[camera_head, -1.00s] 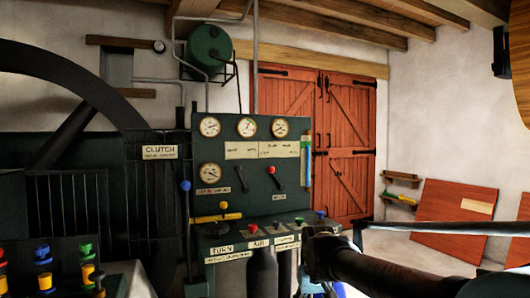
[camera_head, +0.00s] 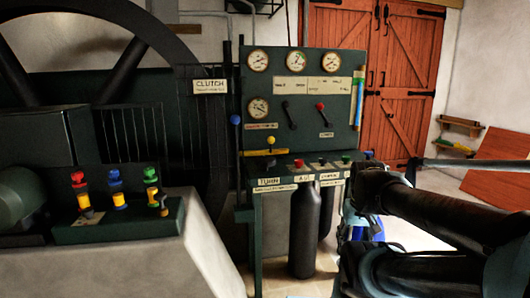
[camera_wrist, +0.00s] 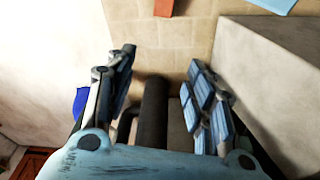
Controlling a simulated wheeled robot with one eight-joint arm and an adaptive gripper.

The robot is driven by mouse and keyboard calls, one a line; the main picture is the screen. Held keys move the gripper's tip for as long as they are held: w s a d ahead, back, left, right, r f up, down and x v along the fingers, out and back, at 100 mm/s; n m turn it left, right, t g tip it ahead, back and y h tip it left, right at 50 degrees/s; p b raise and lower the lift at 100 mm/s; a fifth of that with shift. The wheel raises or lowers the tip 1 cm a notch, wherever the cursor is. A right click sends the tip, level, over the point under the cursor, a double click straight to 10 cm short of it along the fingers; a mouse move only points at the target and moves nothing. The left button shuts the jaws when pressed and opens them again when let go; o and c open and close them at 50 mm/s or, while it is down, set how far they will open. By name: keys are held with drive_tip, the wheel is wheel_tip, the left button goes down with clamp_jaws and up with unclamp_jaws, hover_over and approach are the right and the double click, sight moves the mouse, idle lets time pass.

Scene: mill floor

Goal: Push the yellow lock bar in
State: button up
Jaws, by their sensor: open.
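The yellow lock bar (camera_head: 265,152) lies horizontally low on the left side of the dark green control panel (camera_head: 300,95), with a yellow ball (camera_head: 271,140) just above it. My gripper (camera_wrist: 160,68) is open and empty in the wrist view, its blue-padded fingers spread apart. In the head view my gripper is at the lower right, partly hidden by my arm, to the right of and below the lock bar and apart from it. The lock bar cannot be made out in the wrist view.
A lever with a blue knob (camera_head: 235,119) stands left of the bar. A ledge with red and green knobs (camera_head: 346,158) juts out below the panel, above dark cylinders (camera_head: 305,232). A bench with coloured valves (camera_head: 117,190) stands left. Red doors (camera_head: 398,120) are behind.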

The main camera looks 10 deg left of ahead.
drive_tip(key=shift+s+a+r, duration=0.15)
drive_tip(key=shift+r, duration=0.6)
drive_tip(key=c, duration=0.9)
drive_tip(key=shift+n+y, duration=0.3)
drive_tip(key=shift+y, duration=0.3)
drive_tip(key=w+r, duration=0.2)
drive_tip(key=w+a+r, duration=0.1)
drive_tip(key=w+r, duration=0.1)
drive_tip(key=w, duration=0.1)
drive_tip(key=w+a+r, duration=0.1)
drive_tip(key=w+r, duration=0.2)
drive_tip(key=shift+a, duration=0.2)
clamp_jaws()
drive_tip(key=w+a+r+t+y, duration=0.1)
drive_tip(key=w+a+r, duration=0.3)
drive_tip(key=w, duration=0.5)
drive_tip(key=w+a+r+y, duration=0.1)
drive_tip(key=w+r, duration=0.5)
drive_tip(key=w, duration=0.3)
drive_tip(key=w+a+r+y, duration=0.1)
drive_tip(key=w+a, duration=0.2)
drive_tip(key=w, duration=0.7)
drive_tip(key=w+a+r+n+y, duration=0.1)
drive_tip(key=w+a, duration=0.2)
drive_tip(key=w, duration=0.8)
drive_tip(key=w+a+r+n+t+y, duration=0.1)
drive_tip(key=w+a, duration=0.2)
drive_tip(key=w, duration=0.8)
drive_tip(key=shift+r+y, duration=0.3)
drive_tip(key=shift+w, duration=0.1)
